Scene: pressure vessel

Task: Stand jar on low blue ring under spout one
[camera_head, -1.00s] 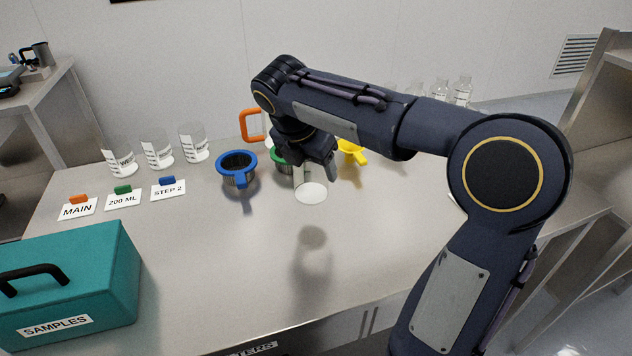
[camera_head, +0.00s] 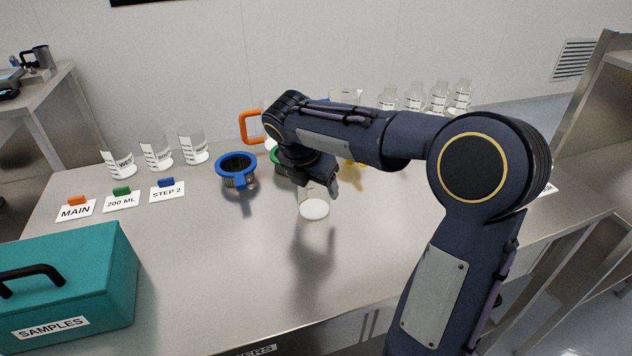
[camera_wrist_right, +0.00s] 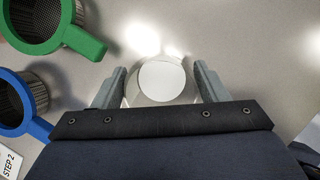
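A clear glass jar (camera_head: 314,208) with a white disc at its bottom is upright at my right gripper (camera_head: 318,184), over the middle of the bench. In the right wrist view the jar (camera_wrist_right: 161,82) is between the two fingers of my right gripper (camera_wrist_right: 159,78), which look shut on its sides. I cannot tell whether its base touches the bench. A blue-rimmed mesh strainer (camera_head: 237,163) stands to the left; I cannot tell whether this is the task's blue ring. No spout is recognisable. My left gripper is out of view.
A green-rimmed strainer (camera_wrist_right: 52,25) and a yellow-handled thing are partly hidden behind my arm. Several glass vessels stand at the back left and back right. Label cards (camera_head: 122,201) and a teal SAMPLES box (camera_head: 75,285) are at the left. The front middle of the bench (camera_head: 230,265) is clear.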

